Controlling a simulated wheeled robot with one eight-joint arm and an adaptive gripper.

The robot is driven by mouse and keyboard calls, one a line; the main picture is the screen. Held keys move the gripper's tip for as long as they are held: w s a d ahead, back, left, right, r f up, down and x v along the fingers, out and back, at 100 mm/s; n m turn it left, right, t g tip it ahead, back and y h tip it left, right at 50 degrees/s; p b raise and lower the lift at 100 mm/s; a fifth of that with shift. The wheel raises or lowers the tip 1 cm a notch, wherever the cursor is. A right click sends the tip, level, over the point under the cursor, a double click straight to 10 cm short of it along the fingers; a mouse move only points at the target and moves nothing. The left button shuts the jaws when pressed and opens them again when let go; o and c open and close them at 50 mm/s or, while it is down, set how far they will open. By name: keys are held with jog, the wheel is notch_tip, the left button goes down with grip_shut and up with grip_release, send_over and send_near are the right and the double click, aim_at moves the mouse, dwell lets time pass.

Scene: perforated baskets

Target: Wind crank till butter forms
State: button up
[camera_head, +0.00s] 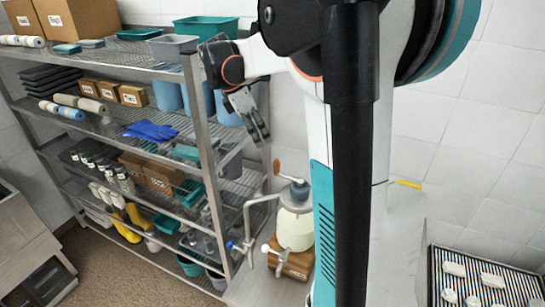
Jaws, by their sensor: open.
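The butter churn (295,228) stands on a wooden block (291,262) at the lower middle of the head view, partly hidden on its right by my own arm. It has a pale cream body and a grey top. My gripper (260,137) is open and empty, pointing down, above and left of the churn and apart from the crank. I cannot tell whether butter is inside.
A metal wire shelf rack (196,130) with bins, boxes, rolls and blue gloves (150,130) stands left, close to my gripper. A striped tray (485,275) with several pale pieces lies at lower right. A yellow item (409,184) is near the wall.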

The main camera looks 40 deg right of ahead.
aim_at(277, 172)
jog(key=p+x, duration=0.1)
jog(key=x, duration=1.2)
jog(key=shift+s+d+f, duration=0.1)
jog(key=shift+d+f, duration=0.05)
jog(key=shift+f, duration=0.2)
grip_shut()
